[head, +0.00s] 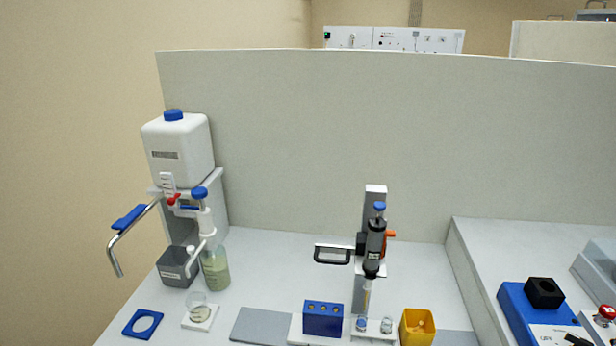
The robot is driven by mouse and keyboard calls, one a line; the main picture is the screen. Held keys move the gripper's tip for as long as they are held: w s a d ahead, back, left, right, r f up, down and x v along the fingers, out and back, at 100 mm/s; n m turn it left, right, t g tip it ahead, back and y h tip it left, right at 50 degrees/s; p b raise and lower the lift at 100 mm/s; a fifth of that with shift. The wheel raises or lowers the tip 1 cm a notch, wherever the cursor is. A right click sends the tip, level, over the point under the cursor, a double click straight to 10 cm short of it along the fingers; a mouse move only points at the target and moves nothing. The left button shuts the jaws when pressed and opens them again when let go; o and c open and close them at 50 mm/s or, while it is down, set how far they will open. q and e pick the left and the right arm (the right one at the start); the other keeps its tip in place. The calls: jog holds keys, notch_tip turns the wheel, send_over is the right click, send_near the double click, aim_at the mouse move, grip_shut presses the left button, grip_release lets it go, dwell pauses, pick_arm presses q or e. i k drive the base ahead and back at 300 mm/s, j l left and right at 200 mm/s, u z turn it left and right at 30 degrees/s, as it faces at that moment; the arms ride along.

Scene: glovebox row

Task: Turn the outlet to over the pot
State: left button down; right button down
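A bent metal outlet pipe (118,257) with a blue grip sleeve (129,217) comes from below the white canister (179,149) at the left. It swings out to the left, and its down-turned end hangs left of the grey square container (175,268), not over it. A small clear glass pot (198,308) stands on a white pad (209,323) at the front left. The outlet's end is left of and behind this pot. I cannot tell which vessel the task calls the pot. Neither of my grippers is in view.
A bottle with a blue-capped pump (216,271) stands right of the grey container. A blue ring plate (143,323) lies at the front left. A blue block (323,318), a stand with a black-handled tool (374,246) and a yellow bin (417,327) stand front centre. The rear centre is clear.

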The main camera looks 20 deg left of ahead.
aim_at(190, 249)
jog(key=u, duration=1.25)
